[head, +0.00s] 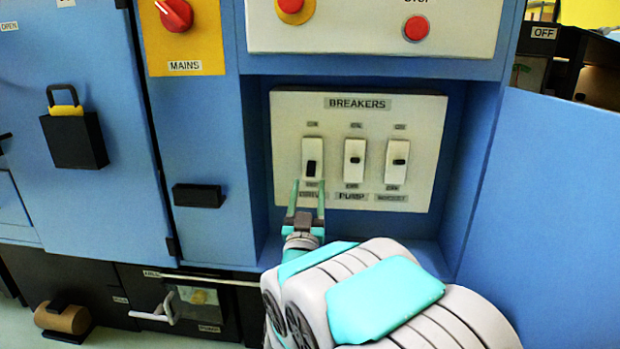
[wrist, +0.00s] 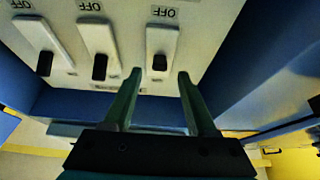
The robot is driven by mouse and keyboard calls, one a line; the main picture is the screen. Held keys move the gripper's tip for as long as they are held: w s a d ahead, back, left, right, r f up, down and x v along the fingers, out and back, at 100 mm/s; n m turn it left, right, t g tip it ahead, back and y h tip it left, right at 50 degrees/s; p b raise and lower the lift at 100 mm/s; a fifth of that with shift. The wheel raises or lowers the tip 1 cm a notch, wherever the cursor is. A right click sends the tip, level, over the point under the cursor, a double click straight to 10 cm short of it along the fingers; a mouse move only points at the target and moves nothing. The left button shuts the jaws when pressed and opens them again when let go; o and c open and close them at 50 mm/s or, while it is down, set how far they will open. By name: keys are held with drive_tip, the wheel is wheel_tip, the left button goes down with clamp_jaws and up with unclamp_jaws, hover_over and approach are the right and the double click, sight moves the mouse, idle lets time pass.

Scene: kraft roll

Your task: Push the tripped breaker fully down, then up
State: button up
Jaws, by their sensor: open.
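The breaker panel (head: 420,125) in the head view carries three white breakers with black levers. The left breaker (head: 312,145) has its lever low in the slot. The middle breaker (head: 354,147), above the PUMP label, and the right breaker (head: 397,148) have levers near mid-slot. I cannot tell for sure which one is tripped. My gripper (head: 308,190) is open and empty, its fingers appearing either side of the left breaker's lower end. In the upside-down wrist view, my gripper (wrist: 158,75) points at the rightmost breaker (wrist: 161,40), its lever between the fingertips; contact is unclear.
The panel sits in a blue recess with a side wall (head: 457,150) and an open blue door (head: 550,170) at right. A panel with red buttons (head: 416,28) is above. A red MAINS knob (head: 174,14) and black padlock box (head: 73,138) are left.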

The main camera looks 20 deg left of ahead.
drive_tip(key=shift+v, duration=1.25)
